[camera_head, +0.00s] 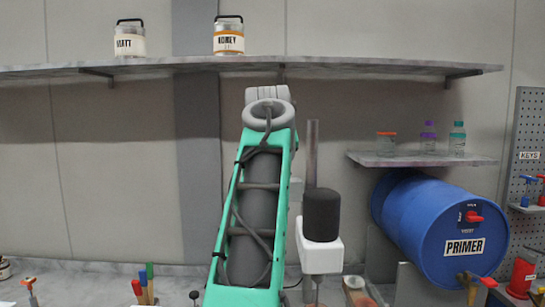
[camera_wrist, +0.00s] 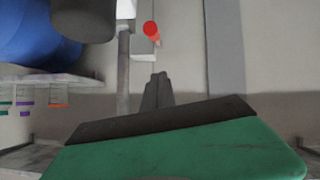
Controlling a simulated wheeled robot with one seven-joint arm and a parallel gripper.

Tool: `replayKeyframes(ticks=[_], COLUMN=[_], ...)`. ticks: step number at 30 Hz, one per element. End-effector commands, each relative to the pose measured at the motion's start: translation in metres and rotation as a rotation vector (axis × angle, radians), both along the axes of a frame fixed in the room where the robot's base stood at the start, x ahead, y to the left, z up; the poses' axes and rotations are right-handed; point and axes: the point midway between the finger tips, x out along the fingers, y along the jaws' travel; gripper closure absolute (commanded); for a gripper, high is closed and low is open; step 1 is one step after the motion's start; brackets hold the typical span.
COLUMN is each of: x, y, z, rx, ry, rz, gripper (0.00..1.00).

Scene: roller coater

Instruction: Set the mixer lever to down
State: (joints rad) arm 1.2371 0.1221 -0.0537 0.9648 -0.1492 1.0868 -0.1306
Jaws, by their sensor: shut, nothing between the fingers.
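The mixer has a black motor (camera_head: 321,214) on a white block (camera_head: 320,252), beside a grey upright post (camera_head: 312,150). The wrist view is upside down; the dark motor (camera_wrist: 85,17) shows at its top and the post (camera_wrist: 123,75) runs downward. A lever with a red knob (camera_wrist: 151,29) sits by a pale box (camera_wrist: 142,47) beside the post. I cannot tell its setting. The knob is hidden behind my arm in the head view. My gripper (camera_wrist: 158,77) is shut and empty, its fingertips apart from the knob in the picture. It is hidden in the head view.
A blue primer barrel (camera_head: 440,228) lies on its side at the right, under a small shelf (camera_head: 423,161) with jars. A long shelf (camera_head: 180,65) with two labelled jars (camera_head: 229,40) runs above. Brushes (camera_head: 145,284) stand at the lower left.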

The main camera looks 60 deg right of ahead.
Motion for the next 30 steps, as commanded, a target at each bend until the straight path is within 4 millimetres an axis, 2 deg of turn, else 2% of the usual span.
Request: replayKeyframes(ticks=[5,7,12,24,30], x=[0.014,0.006,0.001,0.0,-0.002], y=[-0.03,-0.024,-0.021,-0.02,-0.018], z=[-0.02,-0.036,-0.053,-0.057,-0.075], rx=[0.004,0.0,0.001,-0.001,-0.038], ry=[0.002,0.0,0.0,0.0,-0.02], rz=[0.0,-0.002,0.0,0.0,-0.001], gripper=[1.0,1.0,1.0,1.0,1.0])
